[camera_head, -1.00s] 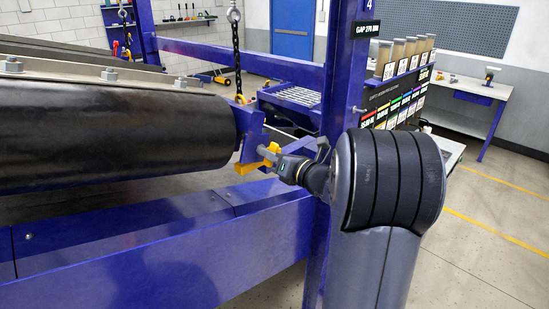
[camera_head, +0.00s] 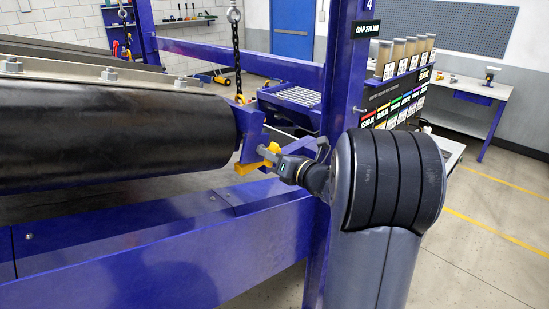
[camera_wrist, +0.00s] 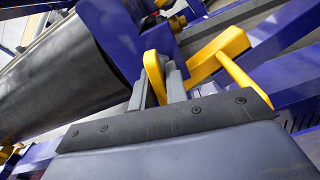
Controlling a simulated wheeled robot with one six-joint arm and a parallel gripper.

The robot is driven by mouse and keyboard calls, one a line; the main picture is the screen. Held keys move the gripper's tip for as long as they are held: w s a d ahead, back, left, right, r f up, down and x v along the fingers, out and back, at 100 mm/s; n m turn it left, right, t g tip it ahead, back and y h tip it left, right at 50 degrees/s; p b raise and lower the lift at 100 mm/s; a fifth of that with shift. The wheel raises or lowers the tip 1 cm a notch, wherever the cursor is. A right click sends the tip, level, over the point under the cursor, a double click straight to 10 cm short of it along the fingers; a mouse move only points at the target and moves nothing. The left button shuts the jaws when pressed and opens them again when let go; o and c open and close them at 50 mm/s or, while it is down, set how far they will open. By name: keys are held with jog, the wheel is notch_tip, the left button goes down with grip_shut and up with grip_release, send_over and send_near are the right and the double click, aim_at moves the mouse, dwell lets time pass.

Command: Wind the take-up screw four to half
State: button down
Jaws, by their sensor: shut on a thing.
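A yellow crank-like handle (camera_head: 270,150) stands at the end of the black magnet roller (camera_head: 110,135), by a blue bracket (camera_head: 251,137). I take it for the handle of take-up screw four. In the wrist view the yellow handle (camera_wrist: 222,55) has arms at angles, and one upright yellow piece lies at the grey fingers. My gripper (camera_head: 264,158) is shut on the handle; in the wrist view the fingers (camera_wrist: 167,82) are close together against it. The screw's thread is hidden in both views.
A blue post (camera_head: 343,60) marked 4 carries a gap display (camera_head: 366,30) beside my arm. A blue beam (camera_head: 170,250) runs below the roller. A chain (camera_head: 237,60) hangs behind the bracket. Sample jars (camera_head: 405,55) and a side bench (camera_head: 480,90) stand to the right.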

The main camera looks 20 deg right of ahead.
jog(key=shift+f+n+b, duration=0.15)
jog(key=shift+n+b, duration=0.45)
jog(key=shift+b, duration=0.45)
jog(key=shift+n+b, duration=0.8)
jog(key=shift+b, duration=0.2)
jog(key=shift+n+b, duration=0.7)
jog(key=shift+b, duration=0.25)
jog(key=shift+n, duration=0.3)
jog(key=shift+b, duration=0.4)
